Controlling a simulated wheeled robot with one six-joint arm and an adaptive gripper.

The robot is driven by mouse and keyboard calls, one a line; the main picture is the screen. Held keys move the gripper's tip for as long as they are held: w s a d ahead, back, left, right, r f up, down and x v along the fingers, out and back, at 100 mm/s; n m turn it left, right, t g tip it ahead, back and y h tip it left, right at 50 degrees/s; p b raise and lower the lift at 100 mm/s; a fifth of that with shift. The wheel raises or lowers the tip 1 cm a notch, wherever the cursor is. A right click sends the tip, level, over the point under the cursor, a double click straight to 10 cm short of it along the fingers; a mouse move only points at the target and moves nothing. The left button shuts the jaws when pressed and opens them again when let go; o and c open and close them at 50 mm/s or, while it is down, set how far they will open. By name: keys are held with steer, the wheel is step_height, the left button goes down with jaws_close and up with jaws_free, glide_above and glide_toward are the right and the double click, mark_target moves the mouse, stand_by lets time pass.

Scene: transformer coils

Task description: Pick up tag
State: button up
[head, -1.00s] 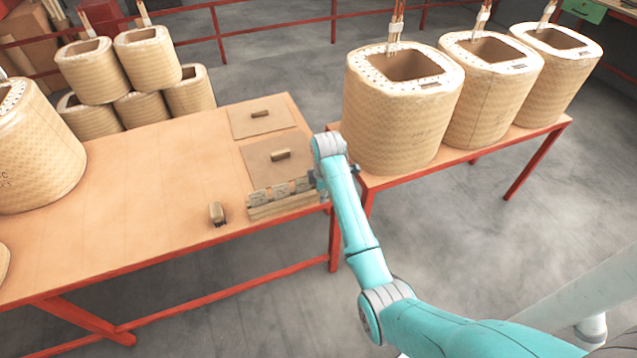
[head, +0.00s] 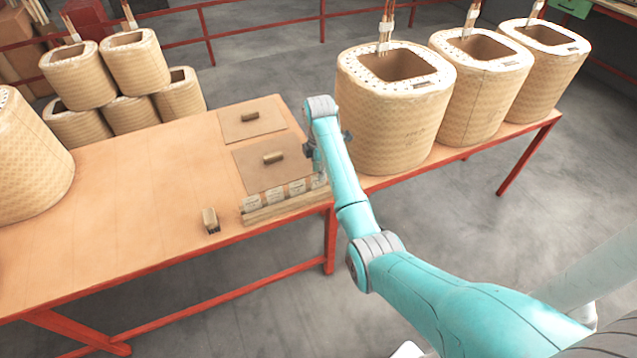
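Several small pale tags (head: 275,197) stand in a row in a wooden holder (head: 284,211) at the right front edge of the table. They carry fine print that is too small to read. My gripper (head: 314,166) is at the right end of this row, just above or beside the rightmost tag (head: 319,180). The turquoise arm hides part of the gripper and its fingers. I cannot tell whether it touches a tag or holds anything.
Two flat lids with handle blocks (head: 273,170) lie behind the holder. A small block (head: 210,220) stands left of it on the wooden table (head: 130,220). Large coils (head: 395,120) stand on the right bench. The table's middle is clear.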

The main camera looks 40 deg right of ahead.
mark_target(318, 183)
steer(key=shift+w+f, duration=0.2)
steer(key=shift+f, duration=2.5)
jaws_close()
